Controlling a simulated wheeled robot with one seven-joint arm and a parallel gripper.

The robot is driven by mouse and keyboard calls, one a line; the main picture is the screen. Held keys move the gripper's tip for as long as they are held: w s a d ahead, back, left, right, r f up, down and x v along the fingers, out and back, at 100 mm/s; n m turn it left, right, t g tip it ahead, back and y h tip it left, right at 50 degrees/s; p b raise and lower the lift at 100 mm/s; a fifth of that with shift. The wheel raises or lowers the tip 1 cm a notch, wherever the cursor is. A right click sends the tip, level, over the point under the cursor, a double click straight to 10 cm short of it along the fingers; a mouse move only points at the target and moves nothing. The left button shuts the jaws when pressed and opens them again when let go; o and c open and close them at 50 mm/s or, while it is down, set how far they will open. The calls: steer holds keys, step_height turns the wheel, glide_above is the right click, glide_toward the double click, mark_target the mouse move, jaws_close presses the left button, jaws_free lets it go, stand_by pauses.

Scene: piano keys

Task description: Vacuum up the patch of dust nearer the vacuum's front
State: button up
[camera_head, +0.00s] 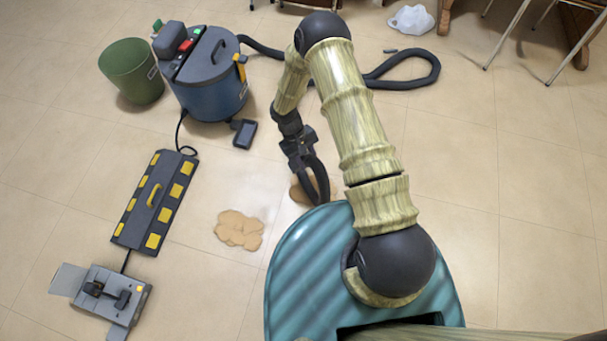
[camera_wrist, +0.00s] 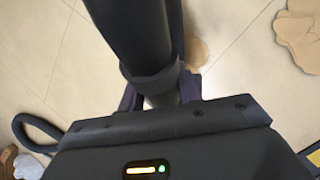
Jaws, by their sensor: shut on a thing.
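The vacuum (camera_head: 208,85) is a blue canister with a dark top at the upper left, and its black hose (camera_head: 405,78) runs right across the floor behind my arm. My gripper (camera_head: 305,160) is shut on a dark hose end, which also fills the top middle of the wrist view (camera_wrist: 140,35). One tan dust patch (camera_head: 238,231) lies in the open, left of my base. A second dust patch (camera_head: 299,193) lies under the gripper, partly hidden by the held hose and my base. In the wrist view, one patch (camera_wrist: 196,53) shows beside the hose and another (camera_wrist: 302,35) at top right.
A green bin (camera_head: 130,72) stands left of the vacuum. A dark case with yellow blocks (camera_head: 155,200) and a grey device (camera_head: 110,295) lie at left, joined by cable. A small dark box (camera_head: 244,133) sits near the vacuum. A white crumpled thing (camera_head: 411,20) and chair legs stand behind.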

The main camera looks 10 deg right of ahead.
mark_target(295, 168)
steer(key=shift+n, duration=0.3)
steer(key=f, duration=0.1)
steer(key=s+a+f, duration=0.1)
steer(key=f, duration=0.2)
steer(key=shift+s+a+b, duration=0.15)
steer(key=shift+s+b, duration=0.1)
steer(key=shift+b, duration=0.05)
steer(key=shift+f, duration=0.1)
